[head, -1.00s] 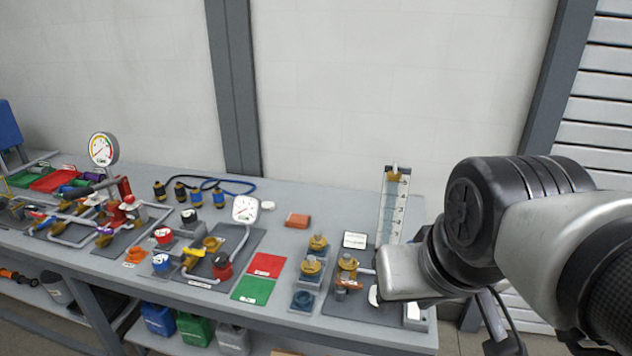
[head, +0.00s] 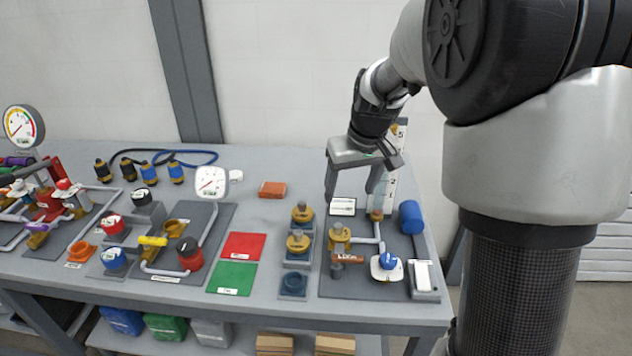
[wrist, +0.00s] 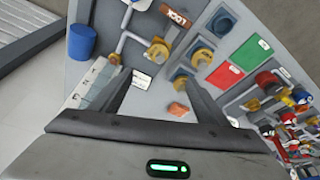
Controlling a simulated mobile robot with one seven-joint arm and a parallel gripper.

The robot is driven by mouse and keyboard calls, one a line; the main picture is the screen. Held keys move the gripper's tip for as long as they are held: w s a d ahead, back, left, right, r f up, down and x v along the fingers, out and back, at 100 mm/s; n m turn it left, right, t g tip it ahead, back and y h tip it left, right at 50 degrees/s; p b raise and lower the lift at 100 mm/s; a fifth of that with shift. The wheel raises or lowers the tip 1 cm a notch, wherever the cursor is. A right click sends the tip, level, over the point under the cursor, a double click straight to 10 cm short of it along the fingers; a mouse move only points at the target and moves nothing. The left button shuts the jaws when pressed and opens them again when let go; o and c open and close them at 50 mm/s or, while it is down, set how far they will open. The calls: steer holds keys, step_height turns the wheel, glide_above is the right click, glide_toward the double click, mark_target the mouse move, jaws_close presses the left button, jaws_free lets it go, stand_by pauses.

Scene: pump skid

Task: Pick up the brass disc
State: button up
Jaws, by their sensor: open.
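Two round brass pieces with raised knobs sit on a grey three-place stand, one at the back (head: 302,212) and one in the middle (head: 298,243). They also show in the wrist view, the back one (wrist: 181,79) and the middle one (wrist: 202,54). I cannot tell which brass piece is the disc named. Another brass piece (head: 340,233) stands on the plate to the right. My gripper (head: 352,191) is open and empty, above the bench's back right, apart from and right of the back piece. Both fingers (wrist: 156,88) show in the wrist view with nothing between them.
The stand's front place is an empty dark blue socket (head: 293,284). A clear upright scale (head: 391,185) stands close behind my gripper. Red (head: 243,246) and green (head: 232,278) mats lie left.

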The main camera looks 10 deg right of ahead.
mark_target(341, 226)
steer(key=b+x, duration=0.1)
steer(key=x, duration=1.7)
steer(key=shift+d, duration=0.15)
steer(key=c, duration=1.3)
steer(key=shift+o, duration=0.2)
step_height(341, 226, up, 10)
steer(key=shift+r+p, duration=0.1)
steer(key=shift+p, duration=0.3)
